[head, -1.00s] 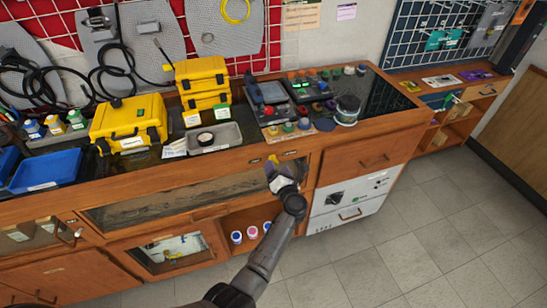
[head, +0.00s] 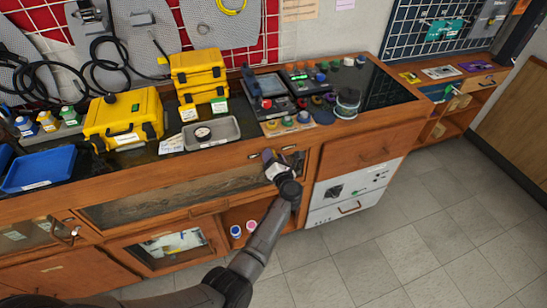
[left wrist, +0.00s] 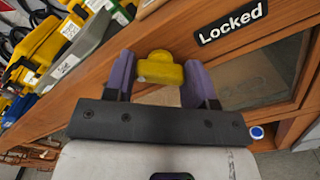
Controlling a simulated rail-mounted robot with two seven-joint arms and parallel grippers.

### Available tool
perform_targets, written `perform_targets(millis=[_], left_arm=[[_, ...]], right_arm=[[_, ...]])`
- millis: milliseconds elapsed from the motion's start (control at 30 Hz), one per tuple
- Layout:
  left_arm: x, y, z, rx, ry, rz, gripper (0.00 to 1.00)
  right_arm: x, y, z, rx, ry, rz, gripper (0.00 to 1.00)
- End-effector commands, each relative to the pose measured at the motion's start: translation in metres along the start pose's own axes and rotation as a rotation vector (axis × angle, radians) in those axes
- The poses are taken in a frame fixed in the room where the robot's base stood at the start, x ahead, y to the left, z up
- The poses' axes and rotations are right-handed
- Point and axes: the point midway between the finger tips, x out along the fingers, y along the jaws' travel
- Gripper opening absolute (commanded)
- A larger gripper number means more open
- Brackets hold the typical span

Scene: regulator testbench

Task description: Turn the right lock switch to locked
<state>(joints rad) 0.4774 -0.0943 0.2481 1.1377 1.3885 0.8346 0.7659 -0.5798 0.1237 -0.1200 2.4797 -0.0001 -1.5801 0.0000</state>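The yellow lock switch (left wrist: 160,69) sits on the wooden cabinet front in the left wrist view. A black "Locked" label (left wrist: 231,22) is to its upper right. My left gripper (left wrist: 160,75) has its two purple fingers spread, one on each side of the switch knob; whether they touch it I cannot tell. In the head view my left gripper (head: 270,157) is up against the cabinet front below the countertop and largely hides the switch. A small label (head: 288,150) shows right of the fingers there. My right gripper is not in view.
Above stand a grey tray (head: 211,132), yellow cases (head: 124,122) and a panel of coloured knobs (head: 287,121). Below are an open shelf with small jars (head: 236,232) and a white drawer unit (head: 345,196). The floor at right is clear.

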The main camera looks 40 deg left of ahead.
Motion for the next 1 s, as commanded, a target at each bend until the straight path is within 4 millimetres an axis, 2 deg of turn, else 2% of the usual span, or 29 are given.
perform_targets(millis=[33, 267, 567, 1000], left_arm=[[0.000, 0.000, 0.000, 0.000, 0.000, 0.000, 0.46], [0.000, 0.000, 0.000, 0.000, 0.000, 0.000, 0.25], [-0.001, 0.001, 0.001, 0.056, 0.001, -0.001, 0.25], [-0.001, 0.002, 0.002, 0.421, 0.002, -0.003, 0.25]], right_arm=[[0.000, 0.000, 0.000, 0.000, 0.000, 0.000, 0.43], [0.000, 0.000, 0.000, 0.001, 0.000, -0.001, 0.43], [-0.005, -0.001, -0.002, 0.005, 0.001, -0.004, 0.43], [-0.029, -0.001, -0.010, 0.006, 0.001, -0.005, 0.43]])
